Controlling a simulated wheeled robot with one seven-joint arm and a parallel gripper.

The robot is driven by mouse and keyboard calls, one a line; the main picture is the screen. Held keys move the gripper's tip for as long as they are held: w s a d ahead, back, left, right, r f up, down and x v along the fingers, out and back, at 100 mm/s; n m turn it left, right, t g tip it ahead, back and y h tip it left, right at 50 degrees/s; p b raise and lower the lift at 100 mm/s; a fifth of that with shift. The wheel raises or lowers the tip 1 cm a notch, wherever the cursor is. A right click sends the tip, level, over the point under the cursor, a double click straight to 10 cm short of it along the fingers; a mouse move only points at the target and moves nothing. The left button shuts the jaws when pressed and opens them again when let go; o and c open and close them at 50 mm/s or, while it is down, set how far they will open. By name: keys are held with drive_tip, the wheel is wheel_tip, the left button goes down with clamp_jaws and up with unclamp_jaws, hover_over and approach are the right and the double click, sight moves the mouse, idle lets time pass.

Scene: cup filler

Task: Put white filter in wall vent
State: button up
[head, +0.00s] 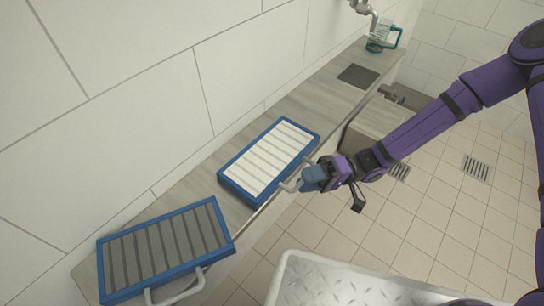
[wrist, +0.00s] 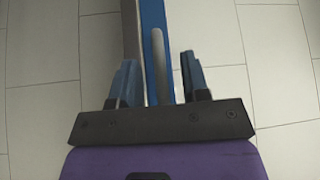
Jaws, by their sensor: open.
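The white filter (head: 267,157) lies on the counter in the middle of the head view. It has white pleats, a blue frame and a pale handle (head: 292,183) on its right side. My gripper (head: 305,180) is at that handle, just off the counter's edge. In the wrist view the open fingers (wrist: 160,82) stand on either side of the handle (wrist: 160,60), with gaps visible. The blue frame (wrist: 152,20) shows beyond. A second filter (head: 165,248) with grey pleats, a blue frame and a handle lies at lower left. I cannot see the wall vent.
The counter (head: 318,105) runs along the tiled wall. A teal pitcher (head: 382,38) stands under a faucet (head: 366,10) at the far end, near a dark square (head: 359,75). A metal tread-plate surface (head: 345,285) is at the bottom. Floor grates (head: 476,168) lie at right.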

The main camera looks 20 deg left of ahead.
clamp_jaws()
drive_tip(key=shift+r, duration=0.1)
